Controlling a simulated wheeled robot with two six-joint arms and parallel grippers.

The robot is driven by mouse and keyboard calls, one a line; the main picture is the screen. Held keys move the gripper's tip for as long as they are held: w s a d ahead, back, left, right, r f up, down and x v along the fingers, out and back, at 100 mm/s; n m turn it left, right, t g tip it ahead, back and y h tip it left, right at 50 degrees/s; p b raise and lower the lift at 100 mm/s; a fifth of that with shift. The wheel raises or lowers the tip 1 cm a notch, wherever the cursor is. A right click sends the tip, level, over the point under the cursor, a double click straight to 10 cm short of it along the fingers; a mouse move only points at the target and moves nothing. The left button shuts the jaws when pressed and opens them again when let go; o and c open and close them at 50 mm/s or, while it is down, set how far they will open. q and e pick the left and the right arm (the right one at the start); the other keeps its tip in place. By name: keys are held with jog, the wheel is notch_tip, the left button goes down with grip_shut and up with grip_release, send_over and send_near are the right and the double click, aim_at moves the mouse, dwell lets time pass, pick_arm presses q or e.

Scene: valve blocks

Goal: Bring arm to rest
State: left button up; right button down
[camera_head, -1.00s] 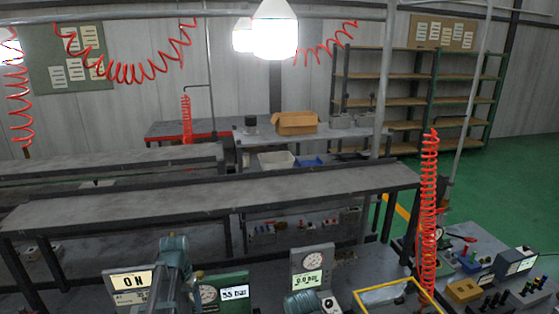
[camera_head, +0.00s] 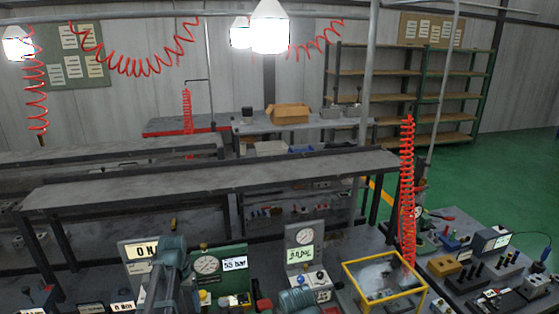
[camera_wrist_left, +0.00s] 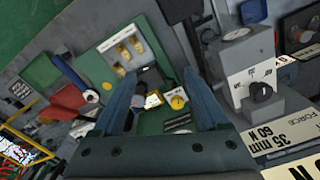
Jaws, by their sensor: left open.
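My left gripper (camera_head: 172,258) is at the lower left of the head view, in front of the gauge panels, and its fingertips are hard to make out there. In the left wrist view my left gripper (camera_wrist_left: 164,84) is open with nothing between its two blue fingers. A green panel (camera_wrist_left: 160,118) with a yellow knob shows beyond and between them; I cannot tell the distance. My right gripper is in neither view.
A green "55 bar" gauge panel (camera_head: 234,262) and a grey gauge stand (camera_head: 299,243) are near the arm. A yellow-framed box (camera_head: 349,282) stands at their right. A red coiled hose (camera_head: 407,180) hangs behind it. Green floor (camera_head: 510,185) is open at right.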

pick_arm(q)
jog(key=s+d+f+b, duration=0.4)
jog(key=s+d, duration=0.1)
jog(key=d, duration=0.2)
jog(key=s+d+f+m+b, duration=0.1)
jog(key=s+d+f+b, duration=0.3)
jog(key=s+d+f, duration=0.1)
jog(key=s+d+f+m+y+b, duration=0.1)
jog(key=s+d+f+b, duration=0.3)
jog(key=d, duration=0.6)
jog(key=shift+s+f+b, duration=0.15)
jog(key=shift+s+b, duration=0.25)
jog(key=shift+s, duration=0.75)
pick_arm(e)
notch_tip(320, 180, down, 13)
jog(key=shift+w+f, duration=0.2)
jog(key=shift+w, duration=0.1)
